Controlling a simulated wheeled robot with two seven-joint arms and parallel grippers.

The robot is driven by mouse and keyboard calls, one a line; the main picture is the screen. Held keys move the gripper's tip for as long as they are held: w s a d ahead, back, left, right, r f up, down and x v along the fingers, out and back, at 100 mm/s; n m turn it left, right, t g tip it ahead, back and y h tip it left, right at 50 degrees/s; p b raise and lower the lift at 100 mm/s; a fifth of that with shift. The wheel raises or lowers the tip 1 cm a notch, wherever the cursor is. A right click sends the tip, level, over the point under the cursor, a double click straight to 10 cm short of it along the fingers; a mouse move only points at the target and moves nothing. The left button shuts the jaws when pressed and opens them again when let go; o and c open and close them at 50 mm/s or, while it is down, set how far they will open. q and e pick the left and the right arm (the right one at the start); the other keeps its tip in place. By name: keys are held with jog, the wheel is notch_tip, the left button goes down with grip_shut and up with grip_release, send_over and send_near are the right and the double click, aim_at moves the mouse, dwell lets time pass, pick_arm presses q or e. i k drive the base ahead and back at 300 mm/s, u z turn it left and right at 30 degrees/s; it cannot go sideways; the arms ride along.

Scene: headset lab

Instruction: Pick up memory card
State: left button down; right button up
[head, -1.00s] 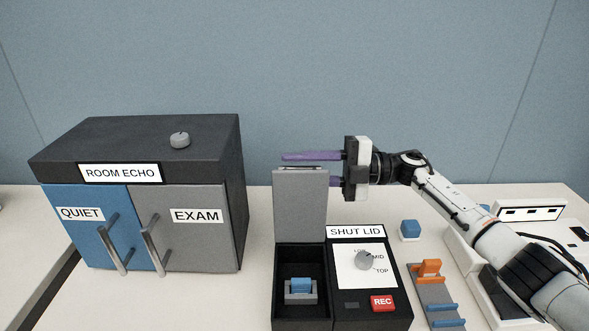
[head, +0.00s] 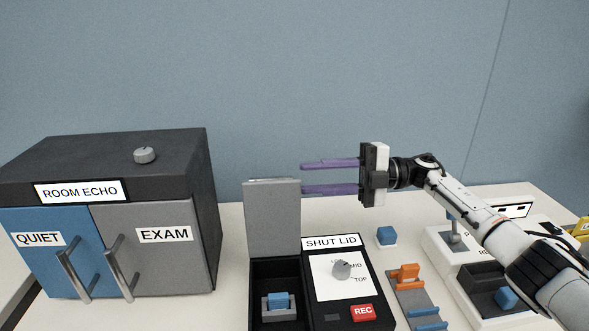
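My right gripper (head: 302,178) is open and empty, its two purple fingers apart and pointing left, just right of the raised grey lid (head: 272,218). No thing is labelled as a memory card. A small blue block (head: 278,300) sits in a grey holder inside the open black box below the lid. Another blue block (head: 386,236) stands on the table right of the recorder panel (head: 320,285). My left gripper is not in view.
A cabinet marked ROOM ECHO (head: 130,185) with blue and grey doors stands at the left. A grey rack (head: 412,300) holds an orange piece and blue bars. A white unit (head: 445,245) stands at the right, partly covered by my arm. Bare table shows behind the panel.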

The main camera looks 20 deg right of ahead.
aim_at(278, 301)
jog(key=k, duration=1)
